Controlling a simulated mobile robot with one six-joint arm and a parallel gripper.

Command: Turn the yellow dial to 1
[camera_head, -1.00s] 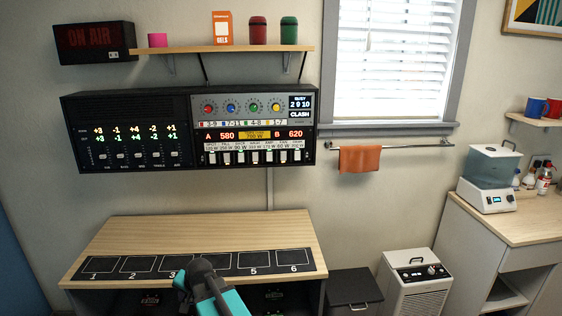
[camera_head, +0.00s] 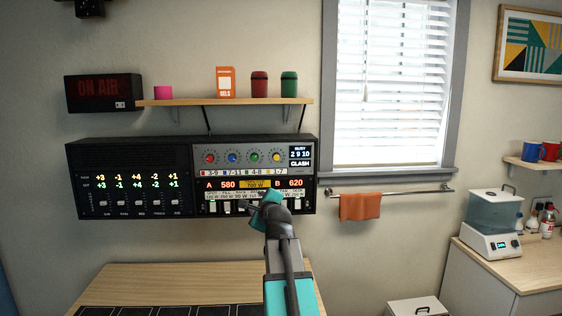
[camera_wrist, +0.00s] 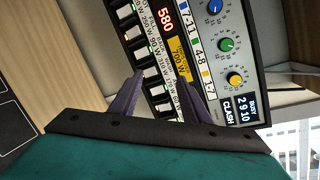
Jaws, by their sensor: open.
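The yellow dial (camera_head: 277,156) is the rightmost of a row of coloured dials on the wall console's right panel. A label reading 1-7 is below it, and a display (camera_head: 300,157) beside it reads BUSY 2 9 10 CLASH. The dial's pointer setting is too small to read. In the wrist view the yellow dial (camera_wrist: 236,79) is right of my gripper (camera_wrist: 161,88), apart from it. My gripper is open, with its two fingers before the lower switch row and nothing between them.
Red (camera_head: 209,158), blue (camera_head: 232,157) and green (camera_head: 254,157) dials sit left of the yellow one. White switches (camera_wrist: 152,75) line the panel below. A shelf (camera_head: 225,102) with canisters and a box overhangs the console. A towel (camera_head: 360,206) hangs on a rail to the right.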

